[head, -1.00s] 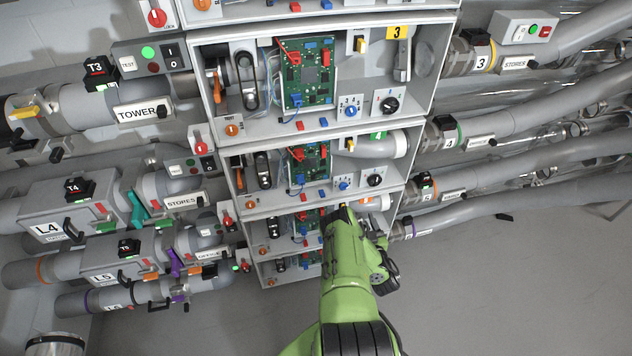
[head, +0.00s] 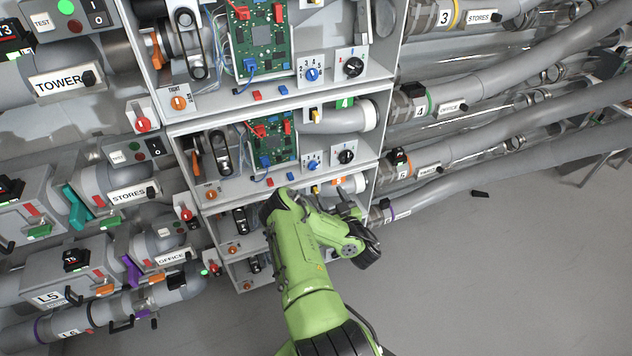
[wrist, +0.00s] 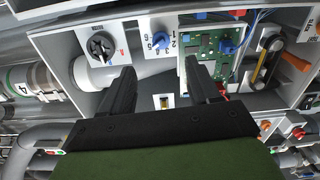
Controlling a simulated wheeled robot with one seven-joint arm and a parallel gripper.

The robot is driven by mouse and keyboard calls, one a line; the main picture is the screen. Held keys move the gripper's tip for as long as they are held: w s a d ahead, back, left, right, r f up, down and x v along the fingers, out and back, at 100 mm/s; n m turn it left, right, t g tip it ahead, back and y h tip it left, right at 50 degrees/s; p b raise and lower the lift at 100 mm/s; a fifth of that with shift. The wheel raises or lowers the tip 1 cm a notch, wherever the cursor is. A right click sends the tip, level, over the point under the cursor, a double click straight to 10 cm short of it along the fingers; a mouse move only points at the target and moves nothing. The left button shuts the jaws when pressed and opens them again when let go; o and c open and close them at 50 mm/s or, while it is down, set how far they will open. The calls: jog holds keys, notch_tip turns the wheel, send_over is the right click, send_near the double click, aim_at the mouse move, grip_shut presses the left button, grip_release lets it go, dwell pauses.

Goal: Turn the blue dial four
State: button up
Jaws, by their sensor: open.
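The blue dial of unit four (head: 312,162) is on the lower front panel of the compartment with the green 4 label (head: 345,103). A black dial (head: 346,156) sits to its right. In the wrist view the scene looks turned over: the blue dial (wrist: 161,40) is at the top, with the black dial (wrist: 102,46) to its left. My gripper (wrist: 157,72) is open and empty. The blue dial shows between and beyond its two dark fingers, apart from them. In the head view my green arm covers part of the compartments below unit four.
The compartment above holds another blue dial (head: 313,73) and black dial (head: 353,65). A green circuit board (wrist: 210,52) and a white pipe (wrist: 98,76) flank the fingers in the wrist view. Pipes run on both sides.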

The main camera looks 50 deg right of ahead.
aim_at(314, 168)
jog(key=b+x, duration=1)
jog(key=x, duration=0.1)
jog(key=shift+w+r, duration=0.25)
jog(key=shift+w+d+r, duration=0.1)
jog(key=shift+w+d, duration=0.05)
jog(key=shift+w, duration=0.05)
jog(key=c, duration=1)
